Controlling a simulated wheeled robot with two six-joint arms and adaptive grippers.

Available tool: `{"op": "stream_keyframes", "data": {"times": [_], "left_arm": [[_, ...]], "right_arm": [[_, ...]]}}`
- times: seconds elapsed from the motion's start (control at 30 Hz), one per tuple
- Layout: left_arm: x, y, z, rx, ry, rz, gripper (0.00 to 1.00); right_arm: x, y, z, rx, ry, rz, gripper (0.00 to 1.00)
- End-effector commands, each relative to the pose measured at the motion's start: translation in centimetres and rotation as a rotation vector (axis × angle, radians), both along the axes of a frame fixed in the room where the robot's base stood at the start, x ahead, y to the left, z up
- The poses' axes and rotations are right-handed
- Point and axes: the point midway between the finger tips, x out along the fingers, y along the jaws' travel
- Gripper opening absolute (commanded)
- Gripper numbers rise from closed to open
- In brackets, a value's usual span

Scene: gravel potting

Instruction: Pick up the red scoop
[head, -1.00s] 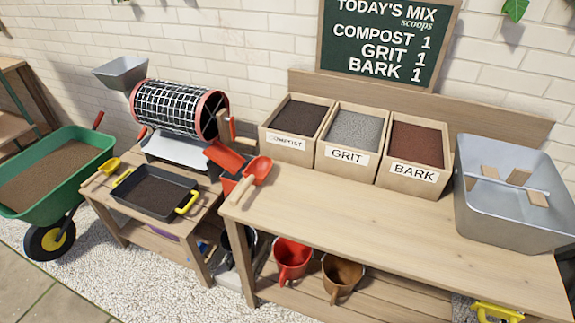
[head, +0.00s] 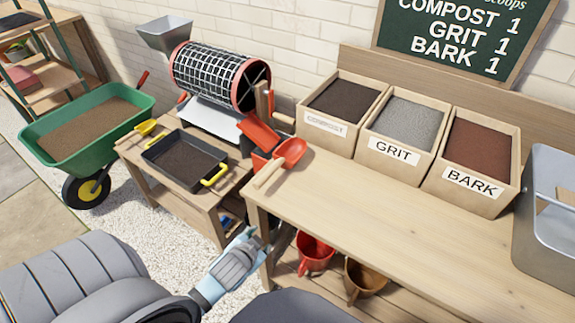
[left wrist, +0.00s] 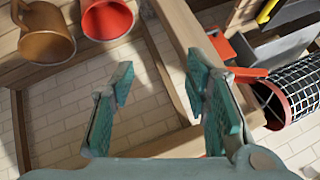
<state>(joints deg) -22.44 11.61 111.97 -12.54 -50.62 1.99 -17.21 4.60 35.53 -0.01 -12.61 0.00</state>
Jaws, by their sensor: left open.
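The red scoop (head: 290,153) lies on the potting bench (head: 400,215) at its left end. Its red bowl is toward the back and its pale wooden handle points to the front left corner. My left gripper (head: 254,238) is below and in front of that corner in the head view, apart from the scoop. In the left wrist view the two teal fingers of my left gripper (left wrist: 164,85) stand wide apart with nothing between them. Red parts show there beside the right finger, but I cannot tell whether any is the scoop. My right gripper is not in view.
Compost (head: 343,107), grit (head: 400,128) and bark (head: 468,168) bins stand along the bench's back. A metal tub (head: 548,235) is at right. A red pot (head: 314,255) and a brown pot (head: 362,281) sit below the top. A black tray (head: 183,162) is on the lower table.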

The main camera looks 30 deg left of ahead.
Motion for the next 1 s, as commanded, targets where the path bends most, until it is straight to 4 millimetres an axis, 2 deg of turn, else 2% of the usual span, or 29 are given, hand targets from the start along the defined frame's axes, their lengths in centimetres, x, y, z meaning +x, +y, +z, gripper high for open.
{"op": "stream_keyframes", "data": {"times": [0.1, 0.17, 0.2, 0.27, 0.37, 0.4, 0.47, 0.5, 0.57, 0.6, 0.67, 0.7, 0.73, 0.77, 0.8, 0.87, 0.9, 1.0], "left_arm": [[1.4, -0.1, 6.6, 0.040, -0.123, -0.001, 0.43], [1.7, -0.2, 10.1, 0.062, -0.188, 0.001, 0.43], [3.0, 0.3, 12.8, 0.108, -0.273, -0.015, 0.43], [5.7, 1.0, 16.6, 0.199, -0.414, -0.062, 0.43], [9.7, 0.8, 23.7, 0.378, -0.671, -0.186, 0.43], [10.9, 0.0, 26.9, 0.466, -0.784, -0.260, 0.43], [12.2, -1.8, 31.4, 0.607, -0.943, -0.392, 0.43], [12.7, -3.5, 34.1, 0.710, -1.040, -0.499, 0.43], [13.0, -6.6, 37.1, 0.879, -1.165, -0.696, 0.43], [12.9, -8.9, 38.1, 1.000, -1.225, -0.858, 0.43], [12.7, -12.0, 37.7, 1.197, -1.248, -1.157, 0.43], [12.6, -13.0, 36.1, 1.331, -1.202, -1.388, 0.43], [12.7, -12.8, 34.3, 1.421, -1.123, -1.569, 0.43], [12.8, -11.8, 32.2, 1.494, -1.005, -1.745, 0.43], [12.9, -9.2, 29.7, 1.555, -0.805, -1.954, 0.43], [12.7, -3.9, 27.0, 1.571, -0.472, -2.180, 0.43], [12.2, -0.3, 26.2, 1.545, -0.268, -2.272, 0.43], [10.5, 5.9, 25.7, 1.447, 0.080, -2.373, 0.43]], "right_arm": [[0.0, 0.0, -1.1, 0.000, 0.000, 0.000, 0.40], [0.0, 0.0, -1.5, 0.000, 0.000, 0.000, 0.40], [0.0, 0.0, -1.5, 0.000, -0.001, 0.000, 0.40], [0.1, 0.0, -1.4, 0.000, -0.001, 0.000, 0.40], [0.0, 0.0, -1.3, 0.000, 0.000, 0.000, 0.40], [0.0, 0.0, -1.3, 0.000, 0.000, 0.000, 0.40], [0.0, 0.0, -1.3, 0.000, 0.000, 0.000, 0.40], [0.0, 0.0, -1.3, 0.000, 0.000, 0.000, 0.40], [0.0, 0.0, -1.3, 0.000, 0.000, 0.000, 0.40], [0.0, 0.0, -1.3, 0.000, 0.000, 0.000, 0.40], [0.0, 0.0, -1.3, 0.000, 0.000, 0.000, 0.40], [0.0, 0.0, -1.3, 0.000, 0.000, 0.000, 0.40], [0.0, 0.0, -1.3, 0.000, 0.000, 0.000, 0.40], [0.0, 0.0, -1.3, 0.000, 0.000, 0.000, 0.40], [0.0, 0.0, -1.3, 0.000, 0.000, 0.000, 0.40], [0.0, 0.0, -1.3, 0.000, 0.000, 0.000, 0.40], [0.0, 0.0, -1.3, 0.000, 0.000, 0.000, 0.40], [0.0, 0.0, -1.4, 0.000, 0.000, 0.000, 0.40]]}}
